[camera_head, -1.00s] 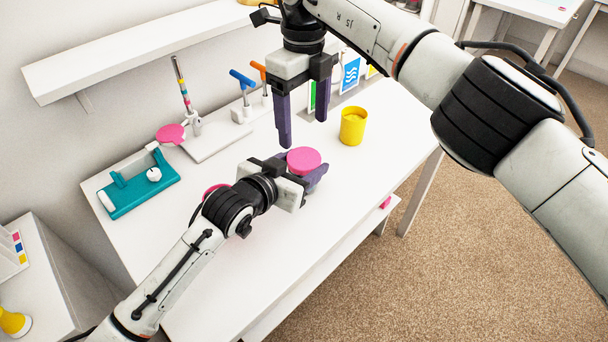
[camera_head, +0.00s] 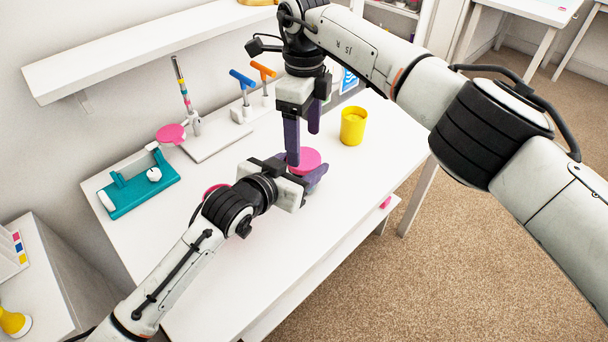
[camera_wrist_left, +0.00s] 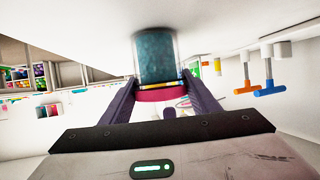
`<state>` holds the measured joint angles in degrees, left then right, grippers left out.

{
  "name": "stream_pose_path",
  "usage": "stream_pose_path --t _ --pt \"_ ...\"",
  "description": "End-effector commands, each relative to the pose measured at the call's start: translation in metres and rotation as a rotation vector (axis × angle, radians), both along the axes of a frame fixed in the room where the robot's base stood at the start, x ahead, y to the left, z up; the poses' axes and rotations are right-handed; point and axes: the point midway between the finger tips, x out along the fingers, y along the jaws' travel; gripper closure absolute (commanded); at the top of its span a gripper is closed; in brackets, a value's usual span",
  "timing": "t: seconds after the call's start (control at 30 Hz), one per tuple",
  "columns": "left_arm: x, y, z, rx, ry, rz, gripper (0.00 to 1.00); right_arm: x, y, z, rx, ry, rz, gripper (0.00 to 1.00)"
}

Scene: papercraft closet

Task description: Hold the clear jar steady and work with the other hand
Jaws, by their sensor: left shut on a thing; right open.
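The clear jar (camera_wrist_left: 157,57) shows in the left wrist view with teal contents, looking upside down there. It has a pink lid (camera_head: 305,160), which also shows in the left wrist view (camera_wrist_left: 160,95). In the head view the jar's body is hidden under the lid and my gripper. My left gripper (camera_head: 310,177) is shut on the jar, with a purple finger on each side. My right gripper (camera_head: 303,148) is open and points down over the lid. One finger overlaps the lid in the head view; I cannot tell whether it touches.
A yellow cup (camera_head: 353,128) stands right of the jar on the white table (camera_head: 270,260). A teal holder (camera_head: 138,190), a stand with a pink disc (camera_head: 171,133), and blue (camera_head: 242,78) and orange (camera_head: 264,69) T-handled tools stand behind. The table's front is clear.

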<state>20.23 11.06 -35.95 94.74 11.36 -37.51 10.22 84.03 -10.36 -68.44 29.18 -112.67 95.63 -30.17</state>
Motion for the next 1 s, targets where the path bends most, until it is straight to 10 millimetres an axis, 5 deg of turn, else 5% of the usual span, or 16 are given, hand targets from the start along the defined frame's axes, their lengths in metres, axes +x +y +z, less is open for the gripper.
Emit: stream_pose_path --t 0.3,0.63,0.9,1.0 --pt "0.0 0.0 0.0 0.001 0.001 0.0 1.0 0.0 0.0 -0.037 -0.001 0.0 0.001 0.28" --pt "0.0 0.0 0.0 0.001 0.001 0.0 1.0 0.0 0.0 -0.041 0.0 -0.001 0.001 0.28" --pt "0.0 0.0 0.0 0.001 0.001 0.0 1.0 0.0 0.0 -0.04 0.0 -0.001 0.001 0.7" --pt "0.0 0.0 0.0 0.001 0.001 0.0 1.0 0.0 0.0 -0.04 0.0 -0.001 0.0 0.7"
